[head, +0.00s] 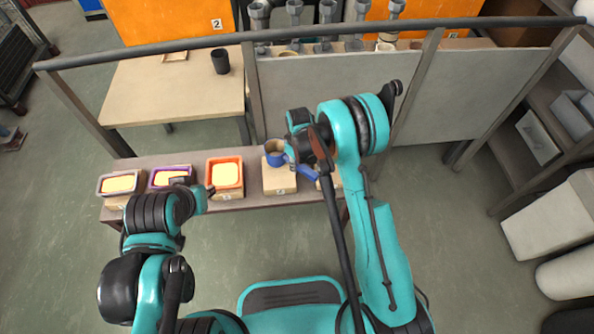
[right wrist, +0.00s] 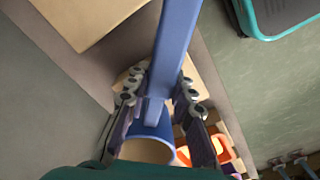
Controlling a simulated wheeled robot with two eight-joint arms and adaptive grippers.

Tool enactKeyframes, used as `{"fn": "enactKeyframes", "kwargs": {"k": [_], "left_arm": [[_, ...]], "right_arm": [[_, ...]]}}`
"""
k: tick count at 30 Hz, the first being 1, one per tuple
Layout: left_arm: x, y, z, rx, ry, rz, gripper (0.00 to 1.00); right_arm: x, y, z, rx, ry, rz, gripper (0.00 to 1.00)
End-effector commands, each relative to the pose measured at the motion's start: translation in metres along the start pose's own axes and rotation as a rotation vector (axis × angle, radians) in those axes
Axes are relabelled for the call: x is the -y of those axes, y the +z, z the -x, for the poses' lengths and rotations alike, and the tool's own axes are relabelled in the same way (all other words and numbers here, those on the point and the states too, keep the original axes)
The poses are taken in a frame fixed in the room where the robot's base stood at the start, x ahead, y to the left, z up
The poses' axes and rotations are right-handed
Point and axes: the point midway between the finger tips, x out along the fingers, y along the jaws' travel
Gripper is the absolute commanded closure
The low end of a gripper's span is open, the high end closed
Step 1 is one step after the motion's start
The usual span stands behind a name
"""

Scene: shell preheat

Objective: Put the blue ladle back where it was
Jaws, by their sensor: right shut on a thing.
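The blue ladle (head: 276,152) shows in the head view over or beside a numbered wooden block (head: 279,185). Its blue handle (head: 308,173) slants to the right. My right gripper (head: 303,147) is shut on the ladle. In the right wrist view, the handle (right wrist: 175,45) passes between the fingers of this gripper (right wrist: 157,92), with the round cup (right wrist: 148,148) below. I cannot tell whether the ladle touches the block. My left gripper (head: 184,184) is near the trays; its fingers are too small and hidden to judge.
Another block is partly hidden behind my right arm. A rail (head: 300,34) runs behind; a table with a dark cup (head: 220,62) stands beyond.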

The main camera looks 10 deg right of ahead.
Motion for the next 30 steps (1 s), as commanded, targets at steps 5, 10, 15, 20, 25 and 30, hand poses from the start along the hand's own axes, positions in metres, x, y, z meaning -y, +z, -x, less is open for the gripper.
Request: {"fn": "enactKeyframes", "kwargs": {"k": [5, 10, 15, 20, 25, 30], "left_arm": [[0.000, 0.009, -0.013, 0.000, 0.000, 0.000, 0.74], [0.000, 0.009, -0.013, 0.000, 0.000, 0.000, 0.74], [0.000, 0.010, -0.014, 0.000, 0.000, 0.000, 0.74], [0.000, 0.011, -0.015, 0.000, 0.000, 0.000, 0.74], [0.000, 0.011, -0.015, 0.000, 0.000, 0.000, 0.74], [0.000, 0.010, -0.014, 0.000, 0.000, 0.000, 0.74]], "right_arm": [[0.000, 0.001, -0.030, 0.000, 0.000, 0.000, 1.00], [0.000, 0.001, -0.034, 0.000, 0.000, 0.000, 1.00], [0.000, 0.001, -0.035, 0.000, 0.000, 0.000, 1.00], [0.000, 0.001, -0.037, 0.000, 0.000, 0.000, 0.59], [0.000, 0.002, -0.036, 0.000, 0.000, 0.000, 0.56], [0.000, 0.002, -0.035, 0.000, 0.000, 0.000, 0.56]]}}
